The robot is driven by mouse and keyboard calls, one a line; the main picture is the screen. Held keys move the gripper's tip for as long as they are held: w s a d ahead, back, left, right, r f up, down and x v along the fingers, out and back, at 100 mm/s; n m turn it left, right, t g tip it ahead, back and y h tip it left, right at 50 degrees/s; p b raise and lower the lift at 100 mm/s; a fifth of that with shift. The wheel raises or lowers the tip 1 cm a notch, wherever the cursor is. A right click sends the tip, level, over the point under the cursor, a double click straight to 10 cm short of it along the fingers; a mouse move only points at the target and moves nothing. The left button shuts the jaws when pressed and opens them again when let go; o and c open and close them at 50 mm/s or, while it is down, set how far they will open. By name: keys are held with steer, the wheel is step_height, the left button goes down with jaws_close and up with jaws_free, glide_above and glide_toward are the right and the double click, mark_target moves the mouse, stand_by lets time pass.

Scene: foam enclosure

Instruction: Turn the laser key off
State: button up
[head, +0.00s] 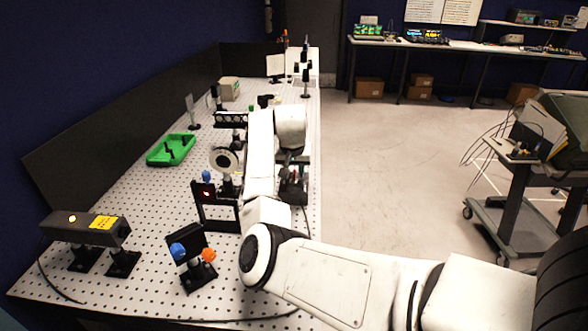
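A dark grey laser housing (85,228) with a yellow warning label and a small lit yellow indicator stands on two black mounts at the front left of the perforated table. I cannot make out a laser key. A small dark box (293,192) sits near the table's right edge, mostly hidden by my wrist. My gripper (289,178) points down at this box. It is too small and dark to tell whether it is open or shut, or whether it touches anything.
The optical table (155,205) holds a mirror mount with blue and orange knobs (191,250), a black frame with a red spot (207,192), a round optic (224,161) and a green tray (171,150). A cart (512,205) stands right. The floor between is clear.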

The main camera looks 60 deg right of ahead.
jaws_close()
stand_by(0.3)
